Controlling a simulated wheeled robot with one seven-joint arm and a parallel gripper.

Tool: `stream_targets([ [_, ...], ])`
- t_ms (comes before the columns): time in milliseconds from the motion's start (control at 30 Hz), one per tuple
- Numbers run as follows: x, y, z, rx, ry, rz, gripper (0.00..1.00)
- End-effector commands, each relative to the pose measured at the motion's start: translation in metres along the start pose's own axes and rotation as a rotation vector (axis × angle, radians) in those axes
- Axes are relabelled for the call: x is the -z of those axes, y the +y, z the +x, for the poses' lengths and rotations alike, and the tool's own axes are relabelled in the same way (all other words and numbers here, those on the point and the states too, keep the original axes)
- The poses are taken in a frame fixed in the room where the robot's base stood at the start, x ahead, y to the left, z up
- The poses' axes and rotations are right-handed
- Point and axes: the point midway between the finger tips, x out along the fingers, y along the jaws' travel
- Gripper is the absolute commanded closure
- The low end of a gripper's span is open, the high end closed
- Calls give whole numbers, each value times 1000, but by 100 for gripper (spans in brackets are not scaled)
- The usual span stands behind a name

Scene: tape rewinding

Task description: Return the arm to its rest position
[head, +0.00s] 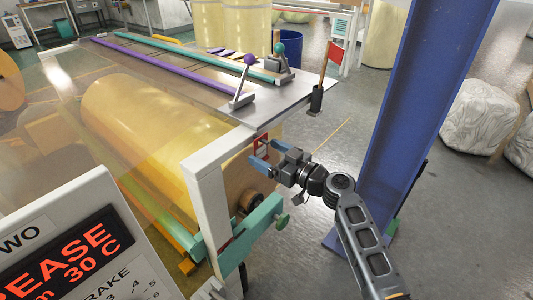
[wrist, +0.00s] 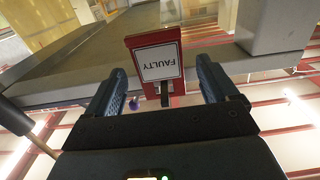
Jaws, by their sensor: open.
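My gripper (head: 267,156) is open, with two blue fingers pointing left beside the front right corner of the machine frame. In the wrist view, my gripper (wrist: 161,72) shows its fingers apart. A red tag with a white card reading FAULTY (wrist: 158,62) shows upside down between and beyond the fingertips. The red tag also shows in the head view (head: 261,139), just past the fingers. The fingers look apart from its sides; whether they touch it I cannot tell. My arm reaches in from the lower right.
A pale frame post (head: 207,205) and a large yellow roll (head: 140,125) stand left of my gripper. A red flag (head: 332,60) rises from a black holder (head: 316,98). A blue column (head: 425,100) stands right.

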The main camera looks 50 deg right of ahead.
Motion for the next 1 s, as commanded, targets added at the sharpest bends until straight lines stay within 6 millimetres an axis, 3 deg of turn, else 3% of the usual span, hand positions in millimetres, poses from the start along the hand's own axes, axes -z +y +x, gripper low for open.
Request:
stream_targets([
  [400, -2, 0, -62, -1, 0, -1, 13],
  [767, -1, 0, -70, -1, -2, 0, 13],
  [867, -10, -9, -74, -6, -29, 12, 13],
  [1000, -43, -43, -96, -34, -134, 52, 13],
])
